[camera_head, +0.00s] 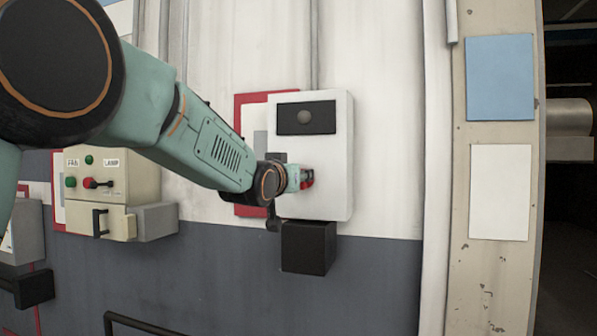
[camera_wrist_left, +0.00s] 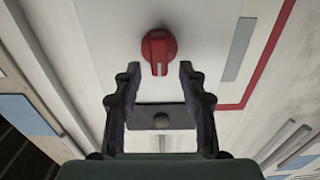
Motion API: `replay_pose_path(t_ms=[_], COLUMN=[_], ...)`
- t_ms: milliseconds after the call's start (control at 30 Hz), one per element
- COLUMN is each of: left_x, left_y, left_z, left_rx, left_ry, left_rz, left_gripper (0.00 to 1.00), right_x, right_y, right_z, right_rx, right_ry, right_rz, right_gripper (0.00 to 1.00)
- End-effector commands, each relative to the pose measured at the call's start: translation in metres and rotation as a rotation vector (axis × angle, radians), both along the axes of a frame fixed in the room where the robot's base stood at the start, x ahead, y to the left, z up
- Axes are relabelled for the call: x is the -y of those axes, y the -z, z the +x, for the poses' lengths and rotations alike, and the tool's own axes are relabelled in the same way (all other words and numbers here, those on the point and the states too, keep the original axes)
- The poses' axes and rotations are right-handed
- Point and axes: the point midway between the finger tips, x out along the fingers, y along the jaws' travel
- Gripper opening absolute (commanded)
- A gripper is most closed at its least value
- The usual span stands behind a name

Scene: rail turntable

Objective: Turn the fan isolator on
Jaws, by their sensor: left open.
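A white wall box (camera_head: 335,150) bears a red rotary knob (camera_head: 307,178). In the left wrist view the knob (camera_wrist_left: 158,45) is round with a raised grip and a light mark, which points towards the dark plate with a grey button (camera_wrist_left: 161,118). My left gripper (camera_wrist_left: 158,70) is open, with nothing between its fingers. The knob lies just ahead of the fingertips, roughly centred; no contact shows. In the head view my left arm and wrist hide most of the gripper and the box's left part. My right gripper is not in view.
A cream box (camera_head: 145,175) labelled FAN and LAMP, with green buttons and a red lever, hangs at left. A black box (camera_head: 308,248) sits under the white box. A blue panel (camera_head: 500,77) and a white panel (camera_head: 500,192) are on the pillar at right.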

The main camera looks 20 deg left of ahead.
Motion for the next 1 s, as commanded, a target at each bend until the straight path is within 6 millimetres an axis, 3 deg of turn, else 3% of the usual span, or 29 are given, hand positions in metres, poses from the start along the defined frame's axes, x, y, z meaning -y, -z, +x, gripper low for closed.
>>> replay_pose_path(t_ms=[200,500,1000], left_x=[0.002,0.002,0.001], left_y=[0.0,0.001,0.001], left_z=[0.016,0.017,0.017], left_rx=[0.0,0.0,-0.001], left_ry=[0.0,0.0,0.0], left_rz=[0.0,0.0,0.0], left_gripper=[0.41,0.41,0.0], right_x=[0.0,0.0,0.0], right_y=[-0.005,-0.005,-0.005], right_z=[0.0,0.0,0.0], right_rx=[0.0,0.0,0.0], right_ry=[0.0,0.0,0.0], right_rz=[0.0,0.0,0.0], right_gripper=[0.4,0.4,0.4])
